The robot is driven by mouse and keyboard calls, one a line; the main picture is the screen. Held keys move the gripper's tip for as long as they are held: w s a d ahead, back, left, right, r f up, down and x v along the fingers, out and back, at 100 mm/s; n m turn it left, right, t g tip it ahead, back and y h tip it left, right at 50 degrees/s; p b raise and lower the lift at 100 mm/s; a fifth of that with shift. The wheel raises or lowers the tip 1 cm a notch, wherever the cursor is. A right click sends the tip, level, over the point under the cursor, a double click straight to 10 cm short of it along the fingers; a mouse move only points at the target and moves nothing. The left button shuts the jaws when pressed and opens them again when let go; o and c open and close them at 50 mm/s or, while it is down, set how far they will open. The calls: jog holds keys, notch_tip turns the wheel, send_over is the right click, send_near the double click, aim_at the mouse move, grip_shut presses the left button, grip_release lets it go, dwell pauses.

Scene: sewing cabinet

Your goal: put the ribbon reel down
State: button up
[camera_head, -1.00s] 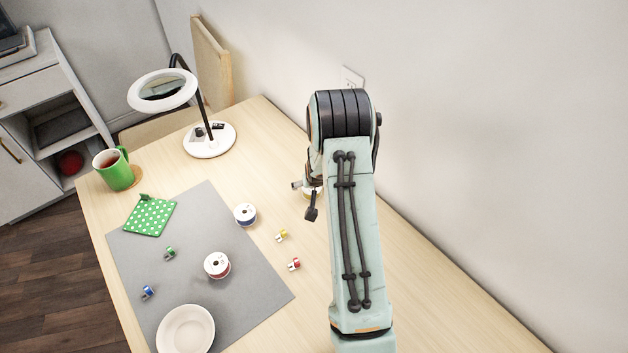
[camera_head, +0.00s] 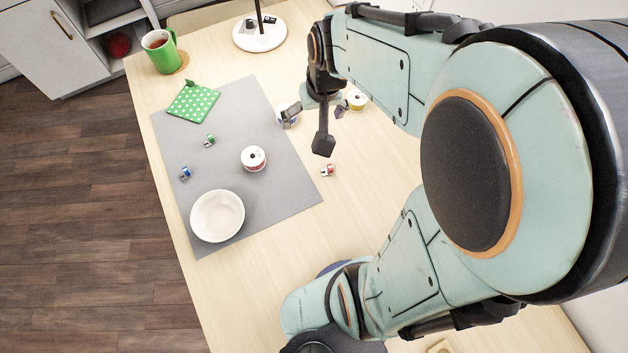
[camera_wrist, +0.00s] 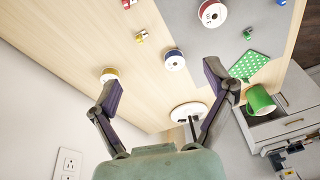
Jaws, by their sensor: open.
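A yellow ribbon reel (camera_head: 357,99) stands on the bare wood right of my gripper (camera_head: 307,128); in the wrist view this reel (camera_wrist: 109,73) shows just past the left fingertip. A blue-edged reel (camera_wrist: 174,61) stands at the mat's edge, seen between and beyond the fingers; in the head view a finger partly hides it. A red reel (camera_head: 253,158) stands on the grey mat (camera_head: 285,195); it also shows in the wrist view (camera_wrist: 212,13). My gripper is wide open and empty, above the table. I cannot tell its exact height.
A white bowl (camera_head: 217,215), green dotted cloth (camera_head: 193,102), green mug (camera_head: 162,52) and lamp base (camera_head: 259,32) surround the work area. Small bobbins, blue (camera_head: 186,173), green (camera_head: 209,140), red (camera_head: 327,170) and yellow (camera_wrist: 141,37), lie about. Bare wood lies right of the mat.

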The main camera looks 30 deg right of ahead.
jog(key=s+a+r+n+g, duration=0.1)
jog(key=s+a+r, duration=0.1)
jog(key=s+a, duration=0.2)
jog(key=s+a+r+n+g, duration=0.1)
jog(key=s+a+n+g, duration=0.1)
jog(key=s, duration=0.9)
jog(key=shift+s+a+r+y, duration=0.25)
jog(key=shift+a+r+y, duration=0.15)
jog(key=shift+a, duration=0.45)
jog(key=shift+o, duration=0.6)
jog(key=shift+n, duration=0.3)
